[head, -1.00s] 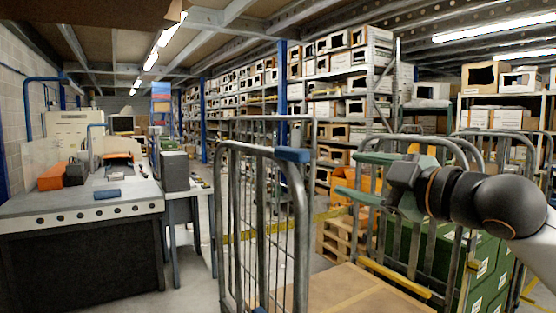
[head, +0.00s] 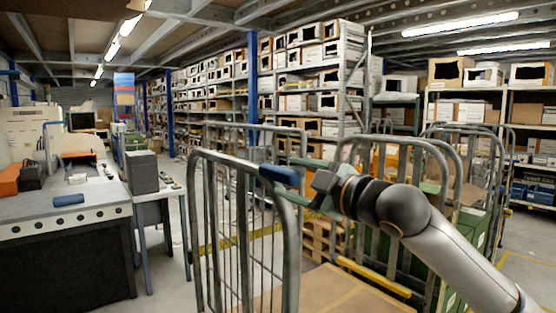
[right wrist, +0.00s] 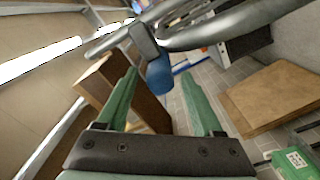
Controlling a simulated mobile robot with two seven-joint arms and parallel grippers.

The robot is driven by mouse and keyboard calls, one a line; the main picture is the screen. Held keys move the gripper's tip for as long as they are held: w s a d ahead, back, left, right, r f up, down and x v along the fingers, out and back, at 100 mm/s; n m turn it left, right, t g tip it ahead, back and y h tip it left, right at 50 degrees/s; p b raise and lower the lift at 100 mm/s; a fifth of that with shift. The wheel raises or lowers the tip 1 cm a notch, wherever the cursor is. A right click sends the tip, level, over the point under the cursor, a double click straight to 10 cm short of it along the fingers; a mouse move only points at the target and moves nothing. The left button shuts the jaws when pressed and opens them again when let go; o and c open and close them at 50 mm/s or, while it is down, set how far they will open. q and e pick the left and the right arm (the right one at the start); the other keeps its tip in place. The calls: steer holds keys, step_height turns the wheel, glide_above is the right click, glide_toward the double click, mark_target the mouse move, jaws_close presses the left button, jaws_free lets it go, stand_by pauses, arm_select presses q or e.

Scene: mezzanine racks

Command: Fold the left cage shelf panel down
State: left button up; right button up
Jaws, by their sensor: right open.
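The cage trolley (head: 196,215) stands in front of me with grey tube sides. A blue grip (head: 282,175) sits at the top right corner of its left barred side. A flat tan panel (head: 330,296) lies low inside the cage. My right gripper (head: 300,189) is beside the blue grip, at its right end. In the right wrist view its green fingers are open, and the blue grip (right wrist: 160,76) shows ahead between the fingertips. I cannot tell whether they touch it. My left gripper is not in view.
A grey workbench (head: 65,215) stands at the left with a small table (head: 160,195) beside it. Other cages (head: 465,160) with green crates stand at the right. Wooden pallets (head: 318,240) lie behind the cage. Racks of boxes (head: 300,75) fill the back.

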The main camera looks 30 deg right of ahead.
mark_target(277, 176)
steer(key=w+p, duration=0.1)
steer(key=w, duration=0.4)
steer(key=shift+a, duration=0.2)
steer(key=shift+f, duration=0.1)
jaws_close()
stand_by(0.3)
steer(key=shift+a+f, duration=0.1)
steer(key=shift+f, duration=0.1)
stand_by(0.6)
